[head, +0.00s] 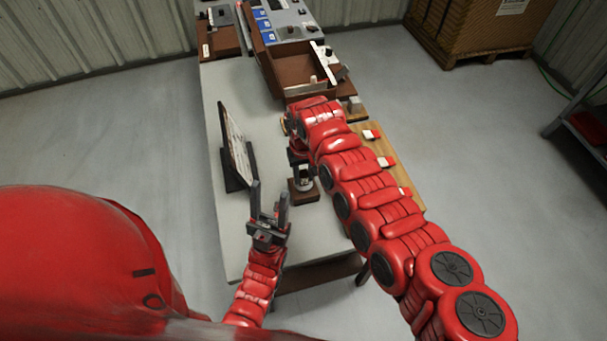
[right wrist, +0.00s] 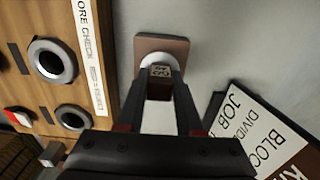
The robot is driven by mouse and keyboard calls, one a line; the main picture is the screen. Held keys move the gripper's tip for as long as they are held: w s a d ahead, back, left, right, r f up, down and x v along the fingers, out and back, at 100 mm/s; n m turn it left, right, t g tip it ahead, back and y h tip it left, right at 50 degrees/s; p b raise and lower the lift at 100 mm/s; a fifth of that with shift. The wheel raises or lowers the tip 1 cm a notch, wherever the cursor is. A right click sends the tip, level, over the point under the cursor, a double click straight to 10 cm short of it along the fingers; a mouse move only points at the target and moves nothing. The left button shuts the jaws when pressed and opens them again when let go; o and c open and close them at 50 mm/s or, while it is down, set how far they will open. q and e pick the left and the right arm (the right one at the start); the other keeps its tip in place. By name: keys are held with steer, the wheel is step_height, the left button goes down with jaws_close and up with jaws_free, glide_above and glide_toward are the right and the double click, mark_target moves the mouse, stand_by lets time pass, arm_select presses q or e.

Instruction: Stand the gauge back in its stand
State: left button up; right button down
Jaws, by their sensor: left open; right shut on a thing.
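The gauge (head: 302,177) is a small upright cylinder with pale and dark parts, near the middle of the table. My right gripper (head: 298,155) is shut on its upper end from above. In the right wrist view a small marked end of the gauge (right wrist: 160,71) shows between the fingertips. The stand (head: 303,196) is a brown square block directly below; it also shows in the right wrist view (right wrist: 183,47). I cannot tell how deep the gauge sits in it, as fingers and gauge cover the middle. My left gripper (head: 269,203) is open and empty, left of and nearer than the stand.
A job sign (head: 235,145) in a black holder stands left of the stand. A wooden board (head: 376,150) with round holes (right wrist: 52,60) lies to the right, partly under my right arm. A brown tray (head: 283,83) lies behind. The grey table (head: 222,92) is clear at far left.

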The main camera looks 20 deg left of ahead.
steer(key=shift+f+b, duration=0.5)
steer(key=shift+f, duration=0.1)
steer(key=shift+c, duration=2.4)
jaws_free()
steer(key=shift+o, duration=0.2)
steer(key=o, duration=0.4)
steer(key=shift+c, duration=0.2)
